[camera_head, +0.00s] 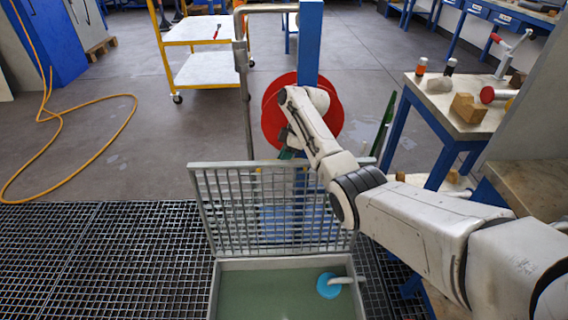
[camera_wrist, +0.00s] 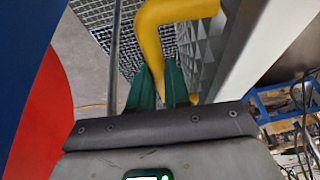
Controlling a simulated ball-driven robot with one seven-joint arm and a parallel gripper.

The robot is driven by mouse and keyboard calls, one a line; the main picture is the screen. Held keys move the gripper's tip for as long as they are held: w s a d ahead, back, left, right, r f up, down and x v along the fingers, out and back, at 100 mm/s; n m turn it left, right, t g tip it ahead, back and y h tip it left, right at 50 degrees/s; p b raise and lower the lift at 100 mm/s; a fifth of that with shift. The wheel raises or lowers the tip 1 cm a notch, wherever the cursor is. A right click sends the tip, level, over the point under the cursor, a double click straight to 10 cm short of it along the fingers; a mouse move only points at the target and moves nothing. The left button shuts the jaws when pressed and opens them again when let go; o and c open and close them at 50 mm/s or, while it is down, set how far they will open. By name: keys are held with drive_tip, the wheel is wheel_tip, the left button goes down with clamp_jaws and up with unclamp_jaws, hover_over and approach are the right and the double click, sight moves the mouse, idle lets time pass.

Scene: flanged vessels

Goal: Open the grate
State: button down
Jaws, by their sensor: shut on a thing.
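The grey grate (camera_head: 275,205) stands raised, nearly upright, at the far edge of a framed pit (camera_head: 240,293). It also shows on edge in the wrist view (camera_wrist: 208,50). A bent yellow handle (camera_wrist: 160,25) runs beside its face and down between my green fingers. My gripper (camera_wrist: 162,85) is shut on this handle. In the head view my gripper (camera_head: 288,153) is at the grate's top edge, partly hidden by my arm. The handle is hidden in the head view.
A red disc (camera_head: 272,115) on a blue post (camera_head: 310,45) stands close behind my gripper. A blue round item with a pale pipe (camera_head: 328,286) is in the pit. A cluttered workbench (camera_head: 455,115) stands at right. Grating floor (camera_head: 80,250) at left is clear.

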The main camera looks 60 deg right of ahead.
drive_tip(key=shift+s+d+f, duration=0.1)
drive_tip(key=shift+s+f, duration=0.3)
drive_tip(key=shift+f, duration=0.1)
drive_tip(key=c, duration=1.3)
unclamp_jaws()
drive_tip(key=shift+d, duration=0.1)
drive_tip(key=shift+o, duration=1)
drive_tip(key=shift+w+r, duration=0.2)
drive_tip(key=p+v, duration=0.2)
drive_tip(key=v, duration=0.8)
drive_tip(key=shift+r, duration=0.35)
